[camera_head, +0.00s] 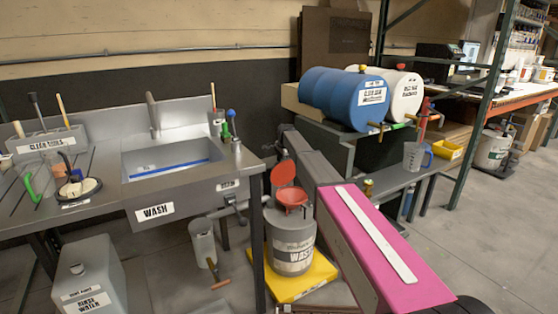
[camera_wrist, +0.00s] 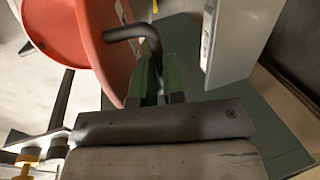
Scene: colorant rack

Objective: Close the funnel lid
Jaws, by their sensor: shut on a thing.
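The red funnel (camera_head: 293,197) sits on top of a grey drum labelled WASTE (camera_head: 291,250). Its round red lid (camera_head: 283,173) is tilted up above the funnel's back side, with the funnel mouth open. In the wrist view, the lid (camera_wrist: 104,50) stands close to the fingers and a red curved part of the funnel (camera_wrist: 45,28) shows at upper left. In the head view the fingers are largely hidden behind the lid.
The drum stands on a yellow base (camera_head: 307,283). A sink bench (camera_head: 190,185) is to the left, its leg close to the drum. Open floor lies at the right.

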